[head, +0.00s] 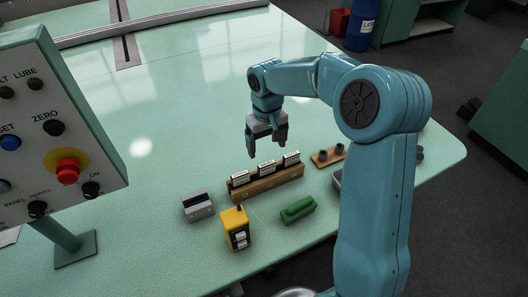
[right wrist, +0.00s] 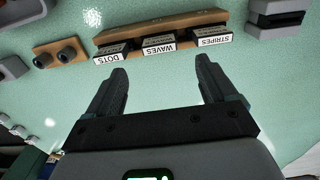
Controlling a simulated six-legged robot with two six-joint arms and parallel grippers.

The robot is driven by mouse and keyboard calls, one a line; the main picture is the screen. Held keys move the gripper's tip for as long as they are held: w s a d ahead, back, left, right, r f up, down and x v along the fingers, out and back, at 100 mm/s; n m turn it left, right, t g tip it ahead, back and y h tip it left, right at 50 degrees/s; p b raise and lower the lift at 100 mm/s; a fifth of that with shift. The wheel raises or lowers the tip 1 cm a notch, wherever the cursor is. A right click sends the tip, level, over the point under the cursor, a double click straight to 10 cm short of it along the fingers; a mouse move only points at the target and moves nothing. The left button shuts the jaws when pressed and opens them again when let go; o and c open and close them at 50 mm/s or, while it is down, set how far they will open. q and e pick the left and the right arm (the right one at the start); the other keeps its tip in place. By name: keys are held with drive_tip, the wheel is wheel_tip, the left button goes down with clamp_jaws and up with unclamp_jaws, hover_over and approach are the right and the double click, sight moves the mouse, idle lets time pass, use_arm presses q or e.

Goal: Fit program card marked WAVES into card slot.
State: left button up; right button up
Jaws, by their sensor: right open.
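The program card marked WAVES (right wrist: 158,45) stands in the middle of a wooden rack (right wrist: 165,22), between the cards marked DOTS (right wrist: 110,55) and STRIPES (right wrist: 212,37). In the head view the WAVES card (head: 266,167) is the middle one in the rack (head: 268,188). A grey block with a dark slot (head: 198,207), which looks like the card slot, stands left of the rack; its slot looks empty. My right gripper (head: 266,149) is open and empty, above and behind the rack. In the right wrist view its fingers (right wrist: 162,66) point toward the WAVES card without touching it. My left gripper is not in view.
A yellow box (head: 236,229) and a green block (head: 297,209) lie in front of the rack. A wooden holder with dark pegs (head: 328,156) is to its right. A control panel (head: 60,130) stands at the left. The table behind the rack is clear.

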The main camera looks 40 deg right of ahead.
sight(266, 164)
drive_tip(key=shift+s+f, duration=0.1)
drive_tip(key=shift+f, duration=0.25)
drive_tip(key=shift+d+f, duration=0.15)
drive_tip(key=shift+f, duration=0.1)
drive_tip(key=f+b, duration=0.4)
drive_tip(key=f, duration=0.1)
drive_tip(key=f+b, duration=0.2)
drive_tip(key=shift+w+f, duration=0.25)
drive_tip(key=shift+f, duration=0.15)
drive_tip(key=shift+s+f+b, duration=0.15)
drive_tip(key=shift+f+b, duration=0.25)
drive_tip(key=shift+b, duration=0.05)
